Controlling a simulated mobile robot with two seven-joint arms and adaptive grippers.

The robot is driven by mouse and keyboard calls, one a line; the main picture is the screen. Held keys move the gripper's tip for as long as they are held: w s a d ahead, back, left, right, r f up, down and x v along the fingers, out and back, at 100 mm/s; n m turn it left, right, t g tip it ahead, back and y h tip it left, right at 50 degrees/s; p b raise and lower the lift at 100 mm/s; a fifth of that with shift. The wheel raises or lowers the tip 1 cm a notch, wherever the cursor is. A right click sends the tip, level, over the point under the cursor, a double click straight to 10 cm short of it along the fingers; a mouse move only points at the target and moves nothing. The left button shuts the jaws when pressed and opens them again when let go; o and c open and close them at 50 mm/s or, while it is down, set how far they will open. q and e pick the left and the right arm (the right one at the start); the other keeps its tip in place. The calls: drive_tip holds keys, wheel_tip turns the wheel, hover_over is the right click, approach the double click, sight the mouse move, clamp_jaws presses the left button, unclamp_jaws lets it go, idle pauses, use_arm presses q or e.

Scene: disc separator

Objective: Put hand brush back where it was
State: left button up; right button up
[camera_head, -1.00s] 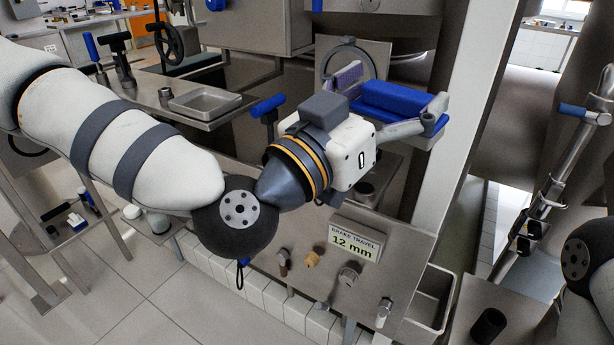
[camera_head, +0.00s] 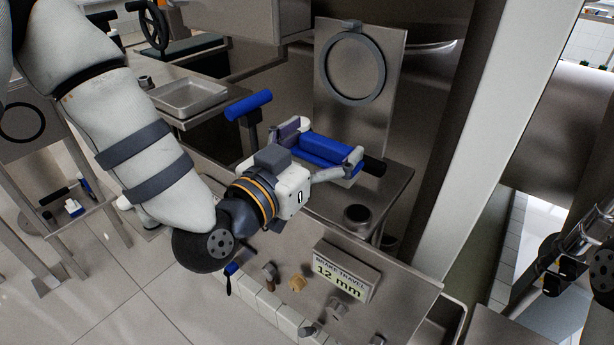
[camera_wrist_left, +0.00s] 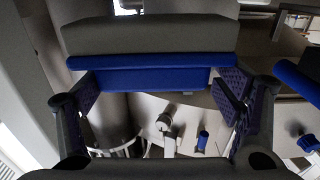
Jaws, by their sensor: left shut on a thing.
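My right gripper is not in view; only part of my right arm shows at the right edge.
A steel bench (camera_head: 405,300) with a "BRAKE TRAVEL 12 mm" sign (camera_head: 345,272) and several knobs lies below. A blue-topped T-handle (camera_head: 248,105) stands left of the gripper. The ring plate (camera_head: 390,100) rises behind. A steel tray (camera_head: 188,98) and a small side shelf (camera_head: 95,207) are at left.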

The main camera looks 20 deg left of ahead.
sight(307, 160)
use_arm(q)
drive_tip(key=a+f, duration=0.1)
drive_tip(key=w+f, duration=0.1)
drive_tip(key=f, duration=0.1)
drive_tip(key=a+f, duration=0.1)
drive_tip(key=shift+w+a+f+b, duration=0.3)
drive_tip(key=shift+a+f+b, duration=0.05)
drive_tip(key=shift+w+a+f+b, duration=0.1)
drive_tip(key=shift+a+f+b, duration=0.15)
drive_tip(key=shift+f, duration=0.8)
drive_tip(key=shift+w+a+f+b, duration=0.1)
drive_tip(key=shift+f+b, duration=0.1)
drive_tip(key=shift+f, duration=0.8)
drive_tip(key=o, duration=1.1)
drive_tip(key=shift+r, duration=0.1)
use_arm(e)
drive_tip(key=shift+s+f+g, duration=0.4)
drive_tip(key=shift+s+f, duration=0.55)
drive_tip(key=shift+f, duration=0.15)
